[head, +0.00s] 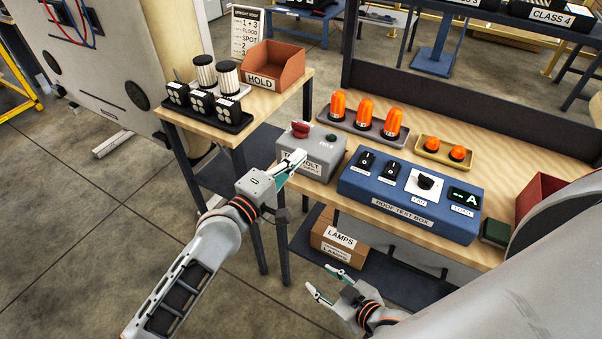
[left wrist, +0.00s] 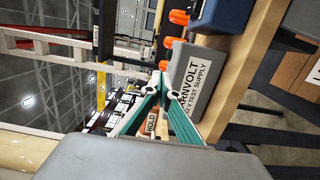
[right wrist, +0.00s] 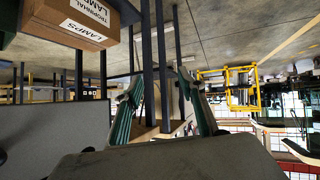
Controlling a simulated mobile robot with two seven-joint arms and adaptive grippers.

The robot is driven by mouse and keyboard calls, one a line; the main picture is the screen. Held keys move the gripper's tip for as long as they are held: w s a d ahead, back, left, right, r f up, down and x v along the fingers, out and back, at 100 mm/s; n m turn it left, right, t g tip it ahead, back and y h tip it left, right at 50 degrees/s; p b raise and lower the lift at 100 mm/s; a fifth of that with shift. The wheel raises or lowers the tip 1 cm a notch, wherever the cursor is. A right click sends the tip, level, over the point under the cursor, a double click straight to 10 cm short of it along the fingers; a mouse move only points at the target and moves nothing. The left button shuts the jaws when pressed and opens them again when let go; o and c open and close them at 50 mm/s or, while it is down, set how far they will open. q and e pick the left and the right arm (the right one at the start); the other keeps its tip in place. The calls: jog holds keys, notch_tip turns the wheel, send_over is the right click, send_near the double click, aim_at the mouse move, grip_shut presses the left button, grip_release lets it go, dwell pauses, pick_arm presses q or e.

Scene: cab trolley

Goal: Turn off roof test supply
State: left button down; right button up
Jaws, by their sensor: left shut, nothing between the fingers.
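The grey test supply box (head: 322,150) stands on the wooden bench, with a red knob (head: 300,129) and a small dark green round part (head: 331,138) on top. Its label reads in part "TEST SUPPLY" in the left wrist view (left wrist: 196,85). My left gripper (head: 299,157) is shut and empty at the box's front left, its fingertips over the label in the head view; I cannot tell whether they touch. The blue roof test box (head: 402,211) sits right of the supply. My right gripper (head: 321,281) is open and empty, low in front of the bench; it also shows in the right wrist view (right wrist: 160,80).
Orange beacons on a tray (head: 349,125) and a yellow tray (head: 424,149) stand behind the boxes. A side table left holds lamps and a HOLD bin (head: 272,68). A LAMPS carton (head: 338,238) sits on the lower shelf.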

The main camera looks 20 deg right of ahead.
pick_arm(q)
jog(key=s+p, duration=0.1)
jog(key=s, duration=0.5)
jog(key=shift+s+a, duration=0.15)
jog(key=shift+a, duration=0.2)
pick_arm(e)
jog(key=shift+s+d+f+g+h, duration=0.15)
jog(key=shift+s+d+f, duration=0.15)
jog(key=shift+d, duration=0.2)
jog(key=shift+s+d+f+g+h, duration=0.15)
jog(key=shift+s+d+f, duration=0.1)
jog(key=shift+d, duration=0.25)
pick_arm(q)
jog(key=shift+f, duration=0.1)
pick_arm(e)
jog(key=shift+w, duration=0.1)
